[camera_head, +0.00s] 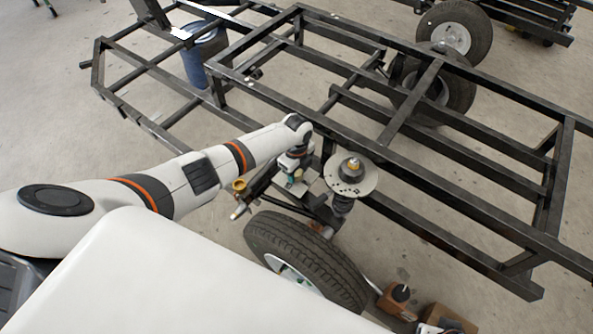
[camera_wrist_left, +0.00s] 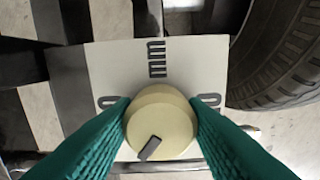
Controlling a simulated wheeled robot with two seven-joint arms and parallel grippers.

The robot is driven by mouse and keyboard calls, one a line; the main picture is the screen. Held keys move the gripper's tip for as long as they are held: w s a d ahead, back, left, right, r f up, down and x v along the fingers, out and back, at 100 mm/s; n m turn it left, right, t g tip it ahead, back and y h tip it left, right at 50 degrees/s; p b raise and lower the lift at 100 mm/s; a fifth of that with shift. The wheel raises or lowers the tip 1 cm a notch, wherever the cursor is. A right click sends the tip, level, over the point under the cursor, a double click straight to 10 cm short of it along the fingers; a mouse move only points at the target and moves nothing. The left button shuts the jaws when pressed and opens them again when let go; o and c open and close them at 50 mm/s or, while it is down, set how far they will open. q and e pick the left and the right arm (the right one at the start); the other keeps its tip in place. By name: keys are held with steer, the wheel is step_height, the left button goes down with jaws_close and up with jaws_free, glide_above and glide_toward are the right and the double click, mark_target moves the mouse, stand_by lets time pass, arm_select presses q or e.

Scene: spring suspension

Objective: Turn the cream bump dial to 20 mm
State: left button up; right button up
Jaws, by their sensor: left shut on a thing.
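The cream dial (camera_wrist_left: 160,122) is a round knob with a dark pointer mark that points to its lower left in the left wrist view. It sits on a pale plate (camera_wrist_left: 200,58) printed with "mm" and partly covered digits at left and right; the full numbers cannot be read. My left gripper (camera_wrist_left: 161,115) has its green fingers on both sides of the dial, shut on it. In the head view my left gripper (camera_head: 294,170) is down beside the suspension and hides the dial.
A spring strut with a round top plate (camera_head: 351,174) stands right of my left gripper. A tyre (camera_head: 305,262) lies close below it. The black frame (camera_head: 420,165) runs behind. Small brown blocks (camera_head: 396,301) are on the floor at the bottom right.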

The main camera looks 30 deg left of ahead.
arm_select(q)
steer(key=m, duration=0.3)
steer(key=shift+m+b, duration=0.35)
steer(key=shift+m, duration=0.45)
steer(key=shift+s+m, duration=0.1)
steer(key=shift+m, duration=0.8)
steer(key=shift+m+b, duration=0.6)
steer(key=shift+m, duration=1.6)
arm_select(e)
steer(key=v, duration=0.7)
steer(key=shift+d, duration=0.15)
arm_select(q)
steer(key=o, duration=1)
